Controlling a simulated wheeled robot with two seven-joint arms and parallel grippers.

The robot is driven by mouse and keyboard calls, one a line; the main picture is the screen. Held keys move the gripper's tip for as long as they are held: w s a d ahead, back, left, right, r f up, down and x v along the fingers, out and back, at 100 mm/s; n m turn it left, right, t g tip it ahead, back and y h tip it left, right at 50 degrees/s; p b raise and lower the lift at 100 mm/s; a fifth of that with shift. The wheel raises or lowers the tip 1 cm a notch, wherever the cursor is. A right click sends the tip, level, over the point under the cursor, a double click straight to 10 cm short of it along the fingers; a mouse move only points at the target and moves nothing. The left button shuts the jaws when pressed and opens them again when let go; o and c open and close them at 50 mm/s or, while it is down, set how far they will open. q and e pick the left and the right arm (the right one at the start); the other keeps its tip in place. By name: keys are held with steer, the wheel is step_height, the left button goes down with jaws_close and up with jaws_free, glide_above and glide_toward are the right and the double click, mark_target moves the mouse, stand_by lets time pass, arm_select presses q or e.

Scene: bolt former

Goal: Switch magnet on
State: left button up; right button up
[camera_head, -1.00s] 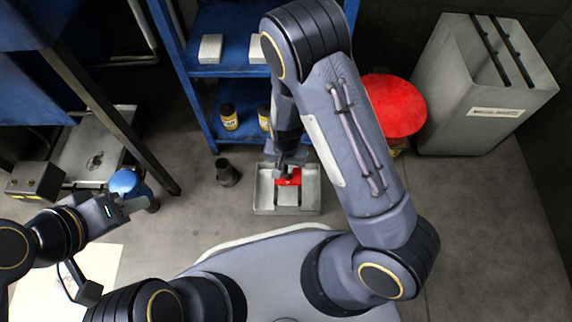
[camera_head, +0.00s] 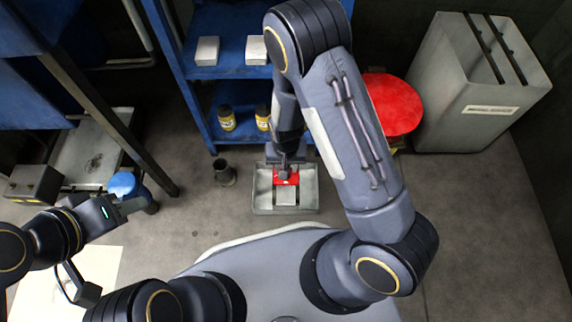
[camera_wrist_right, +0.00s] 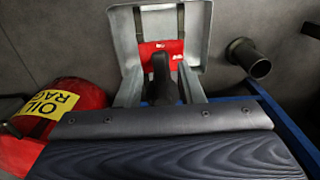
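The magnet appears to be the red block (camera_head: 292,178) in a grey metal tray (camera_head: 310,199) on the floor. In the right wrist view the red block (camera_wrist_right: 150,48) lies beyond a dark upright part (camera_wrist_right: 161,78). I cannot tell if this part belongs to the magnet. My right gripper (camera_head: 284,172) is over the red block. In the wrist view its pale fingers (camera_wrist_right: 160,85) stand apart, one on each side of the dark part, with no clear contact. My left gripper (camera_head: 134,206) is at the left, far from the tray. Its finger gap is unclear.
A dark cup (camera_head: 225,173) stands left of the tray. A blue shelf (camera_head: 203,72) with white blocks and yellow-labelled jars is behind. A red-lidded bin (camera_head: 393,104) and a grey container (camera_head: 468,115) are at the right. A blue-topped object (camera_head: 123,183) is near my left gripper.

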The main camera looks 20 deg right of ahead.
step_height(320, 180, up, 7)
steer(key=p, duration=0.3)
steer(key=shift+p, duration=0.3)
steer(key=shift+r, duration=0.4)
steer(key=shift+r, duration=0.1)
